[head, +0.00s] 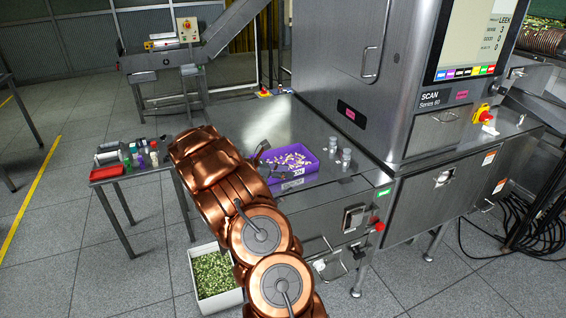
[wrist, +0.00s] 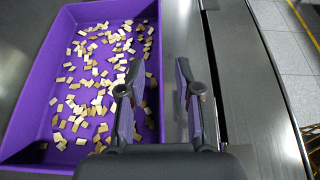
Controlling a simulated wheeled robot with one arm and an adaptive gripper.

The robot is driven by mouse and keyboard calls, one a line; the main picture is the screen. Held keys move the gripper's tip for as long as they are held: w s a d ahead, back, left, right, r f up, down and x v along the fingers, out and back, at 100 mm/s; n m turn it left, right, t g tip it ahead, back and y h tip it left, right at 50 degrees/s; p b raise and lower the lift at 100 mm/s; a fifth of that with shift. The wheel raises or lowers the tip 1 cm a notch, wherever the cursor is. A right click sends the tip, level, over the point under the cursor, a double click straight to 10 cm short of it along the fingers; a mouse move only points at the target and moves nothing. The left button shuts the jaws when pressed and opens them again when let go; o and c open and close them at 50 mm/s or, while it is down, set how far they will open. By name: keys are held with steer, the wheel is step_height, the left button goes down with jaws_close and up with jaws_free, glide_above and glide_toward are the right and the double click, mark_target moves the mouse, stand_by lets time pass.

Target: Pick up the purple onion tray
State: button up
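The purple onion tray (head: 314,168) sits on the steel table of the scan machine and holds many small pale pieces. In the wrist view the tray (wrist: 32,128) fills the left side, with its right wall running up the middle. My gripper (head: 264,160) is at the tray's left end in the head view. In the wrist view my gripper (wrist: 160,75) is open, one finger over the tray's inside and the other outside, with the wall between them. I cannot tell whether either finger touches the wall. My arm hides part of the tray's near left side in the head view.
Two small grey containers (head: 346,158) stand right of the tray. The scan machine (head: 415,90) rises behind them. A side table (head: 110,172) with a red tray and bottles is at left. A white bin of green pieces (head: 215,275) stands on the floor.

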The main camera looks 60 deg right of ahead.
steer(key=shift+s+d+f, duration=0.1)
steer(key=shift+d, duration=0.05)
jaws_close()
stand_by(0.4)
